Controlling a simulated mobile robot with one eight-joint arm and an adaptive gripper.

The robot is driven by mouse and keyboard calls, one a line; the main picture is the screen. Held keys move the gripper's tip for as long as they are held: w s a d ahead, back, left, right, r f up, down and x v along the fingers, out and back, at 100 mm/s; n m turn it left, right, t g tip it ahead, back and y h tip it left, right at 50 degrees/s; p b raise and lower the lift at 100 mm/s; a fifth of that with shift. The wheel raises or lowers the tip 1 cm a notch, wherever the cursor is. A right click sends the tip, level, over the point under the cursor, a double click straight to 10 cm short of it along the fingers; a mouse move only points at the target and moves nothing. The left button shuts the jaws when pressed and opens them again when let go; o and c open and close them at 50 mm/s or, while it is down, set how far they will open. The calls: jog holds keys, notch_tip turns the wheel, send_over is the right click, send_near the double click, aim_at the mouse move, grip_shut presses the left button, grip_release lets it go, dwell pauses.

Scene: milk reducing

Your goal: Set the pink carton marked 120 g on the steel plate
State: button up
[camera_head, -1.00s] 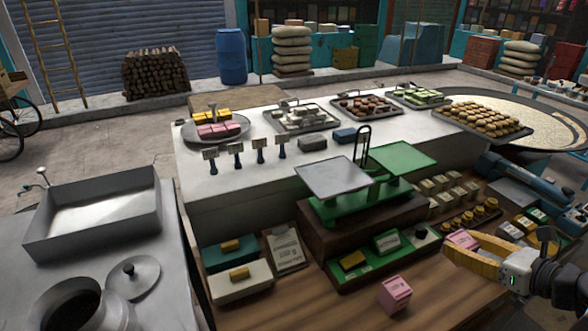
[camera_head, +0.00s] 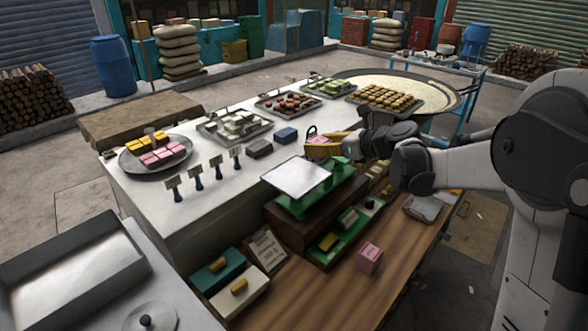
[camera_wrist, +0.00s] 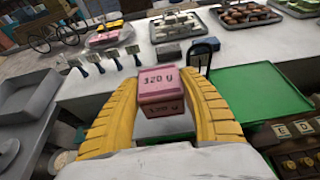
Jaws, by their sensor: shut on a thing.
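The pink carton marked "120 g" (camera_wrist: 161,90) is between the yellow fingers of my gripper (camera_wrist: 162,98) in the wrist view, and my gripper is shut on it. In the head view my gripper (camera_head: 325,148) is over the green balance scale, near the far end of the steel plate (camera_head: 296,177). The steel plate is flat and looks empty in the head view. In the wrist view the carton and fingers hide most of the plate. I cannot tell the exact gap between carton and plate.
A green pan (camera_wrist: 260,101) is right of the carton in the wrist view. The scale's loop handle (camera_wrist: 201,57) stands just beyond the fingers. Another pink carton (camera_head: 369,258) rests on the wooden counter. Sweet trays (camera_head: 235,128) and upright labels (camera_head: 197,176) occupy the white counter.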

send_over(299, 176)
notch_tip(299, 176, down, 3)
jog(key=shift+f, duration=0.1)
jog(key=shift+f+b, duration=0.65)
jog(key=shift+f, duration=1.35)
jog(key=shift+s, duration=0.1)
jog(key=shift+f, duration=0.15)
jog(key=o, duration=1.2)
jog(key=shift+c, duration=0.2)
